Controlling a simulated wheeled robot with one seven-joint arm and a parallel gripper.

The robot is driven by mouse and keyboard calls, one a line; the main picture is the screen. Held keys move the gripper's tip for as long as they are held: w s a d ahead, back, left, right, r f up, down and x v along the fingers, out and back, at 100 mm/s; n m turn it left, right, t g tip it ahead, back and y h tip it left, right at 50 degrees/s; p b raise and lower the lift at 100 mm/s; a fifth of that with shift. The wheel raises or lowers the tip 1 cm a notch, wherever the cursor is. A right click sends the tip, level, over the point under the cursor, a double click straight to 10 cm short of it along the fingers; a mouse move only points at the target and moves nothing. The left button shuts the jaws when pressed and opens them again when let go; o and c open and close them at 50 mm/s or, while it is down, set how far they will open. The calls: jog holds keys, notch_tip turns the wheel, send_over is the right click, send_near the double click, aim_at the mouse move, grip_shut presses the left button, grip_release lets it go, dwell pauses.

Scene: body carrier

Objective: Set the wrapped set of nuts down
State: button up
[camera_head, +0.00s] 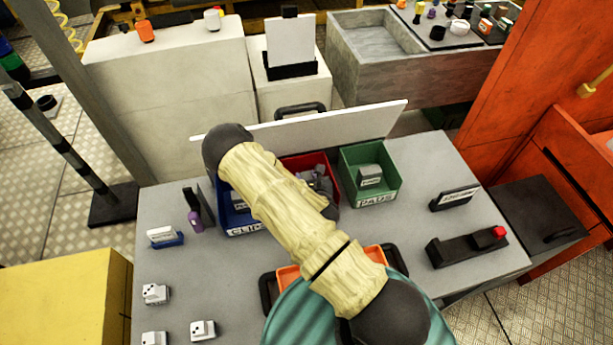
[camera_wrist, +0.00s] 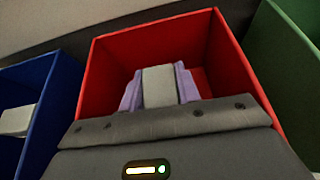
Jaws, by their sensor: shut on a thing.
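The wrapped set of nuts (camera_wrist: 159,88) shows in the wrist view as a pale grey block. My gripper (camera_wrist: 158,100) is shut on it, with a purple finger on each side. The block and the fingers are over or inside the red bin (camera_wrist: 213,50); how far above its floor I cannot tell. In the head view the red bin (camera_head: 298,161) stands between two other bins, and my arm covers part of it. Grey and purple shapes show in it beside my arm, too small to tell apart.
A blue bin (camera_head: 240,222) stands left of the red one and a green bin (camera_head: 386,155) holding a grey block stands right. An orange tray (camera_head: 288,276) lies in front, partly covered by my arm. A black box with a red button (camera_head: 499,232) sits at right. Small white blocks (camera_head: 155,293) lie at left.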

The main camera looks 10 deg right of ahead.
jog(key=shift+f, duration=0.1)
jog(key=o, duration=1)
jog(key=shift+s+r, duration=0.35)
jog(key=shift+s, duration=0.3)
jog(key=p+v, duration=0.5)
jog(key=v, duration=0.5)
jog(key=shift+s+r, duration=0.15)
jog(key=shift+s, duration=0.2)
